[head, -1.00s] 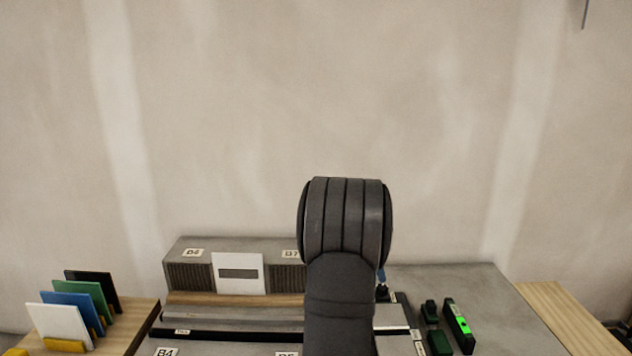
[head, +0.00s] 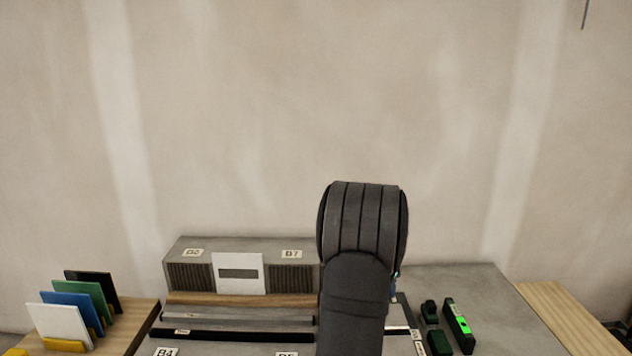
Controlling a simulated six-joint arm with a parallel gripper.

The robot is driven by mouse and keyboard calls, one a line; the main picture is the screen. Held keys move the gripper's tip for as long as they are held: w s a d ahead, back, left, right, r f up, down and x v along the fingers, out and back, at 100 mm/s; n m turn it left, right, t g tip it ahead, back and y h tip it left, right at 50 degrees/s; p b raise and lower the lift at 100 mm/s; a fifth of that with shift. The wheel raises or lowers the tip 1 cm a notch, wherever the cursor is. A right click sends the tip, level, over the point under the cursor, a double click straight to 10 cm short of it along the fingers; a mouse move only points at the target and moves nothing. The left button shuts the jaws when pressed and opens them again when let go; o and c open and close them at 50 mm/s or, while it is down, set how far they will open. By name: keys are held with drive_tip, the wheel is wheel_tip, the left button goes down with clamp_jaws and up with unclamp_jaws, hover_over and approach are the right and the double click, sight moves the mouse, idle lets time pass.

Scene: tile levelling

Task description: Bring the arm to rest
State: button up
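My arm (head: 357,270) rises from the bottom of the head view, right of the middle, in front of the grey bench. Its dark rounded joint stands above the bench's back edge. My gripper is not visible; the arm may be covering it. A small blue-green bit shows at the arm's right edge, too small to tell what it is.
White, blue, green and black tiles stand in a rack (head: 67,345) at left. A green level (head: 459,327) and dark green blocks (head: 439,343) lie at right.

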drive_tip(key=shift+s+d+n+t+y, duration=0.1)
drive_tip(key=shift+n+t+y, duration=0.35)
drive_tip(key=shift+n, duration=1.2)
drive_tip(key=shift+d+n+t+y, duration=0.2)
drive_tip(key=shift+n+y, duration=0.45)
drive_tip(key=shift+n, duration=1)
drive_tip(key=shift+n+y, duration=0.6)
drive_tip(key=shift+n, duration=0.9)
drive_tip(key=shift+n+y, duration=0.6)
drive_tip(key=shift+n, duration=0.9)
drive_tip(key=o, duration=1.1)
drive_tip(key=shift+g, duration=0.35)
drive_tip(key=s+r, duration=0.1)
drive_tip(key=r, duration=0.1)
drive_tip(key=s+r, duration=0.4)
drive_tip(key=shift+d, duration=0.4)
drive_tip(key=s+a+r+m+g+h, duration=0.1)
drive_tip(key=s+r, duration=0.5)
drive_tip(key=s, duration=0.4)
drive_tip(key=s+a+r+m+g, duration=0.1)
drive_tip(key=s+r+m+g, duration=0.1)
drive_tip(key=s+r, duration=0.65)
drive_tip(key=s+a+r+m+g+h, duration=0.1)
drive_tip(key=s+r, duration=0.2)
drive_tip(key=s, duration=1)
wheel_tip(320, 180, down, 10)
